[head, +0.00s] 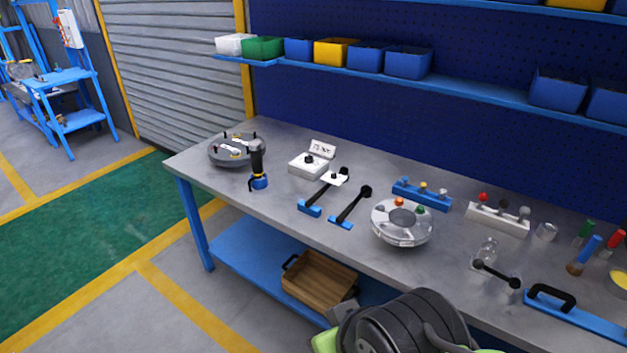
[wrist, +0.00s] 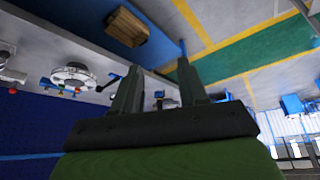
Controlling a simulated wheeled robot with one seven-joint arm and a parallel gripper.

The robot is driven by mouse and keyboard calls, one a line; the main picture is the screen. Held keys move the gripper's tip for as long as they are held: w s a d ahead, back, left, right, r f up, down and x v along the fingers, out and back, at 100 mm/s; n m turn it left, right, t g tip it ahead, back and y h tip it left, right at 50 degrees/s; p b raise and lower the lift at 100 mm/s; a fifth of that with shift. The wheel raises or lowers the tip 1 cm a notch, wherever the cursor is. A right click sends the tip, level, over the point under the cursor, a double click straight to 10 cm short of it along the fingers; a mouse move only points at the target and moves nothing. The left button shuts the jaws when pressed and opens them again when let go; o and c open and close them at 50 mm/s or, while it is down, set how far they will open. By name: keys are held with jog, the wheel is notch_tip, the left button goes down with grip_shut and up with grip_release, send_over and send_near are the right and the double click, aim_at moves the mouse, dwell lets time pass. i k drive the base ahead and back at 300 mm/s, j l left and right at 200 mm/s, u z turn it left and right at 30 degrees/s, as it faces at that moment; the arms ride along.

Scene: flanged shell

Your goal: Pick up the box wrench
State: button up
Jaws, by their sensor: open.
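A dark double-ended wrench (head: 497,275) with round ends lies at the front right of the workbench, by a clear glass piece. Two dark long-handled tools with round heads, a left one (head: 322,190) and a right one (head: 351,205), rest on blue bases near the bench middle. I cannot tell for sure which of these is the box wrench. My gripper (wrist: 158,68) shows in the wrist view with its two fingers apart and nothing between them. In the head view my arm is at the bottom, in front of the bench, and the fingers cannot be made out.
The silver flanged shell (head: 402,224) stands on the grey workbench (head: 285,215). Around it are a blue bolt rack (head: 421,195), a white rack (head: 497,220) and a black-and-blue tool (head: 258,165). A wooden crate (head: 318,282) sits on the lower shelf. Floor at left is free.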

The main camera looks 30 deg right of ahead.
aim_at(366, 191)
jog(key=i+l+z, duration=0.1)
jog(key=i+z, duration=0.15)
jog(key=i, duration=1)
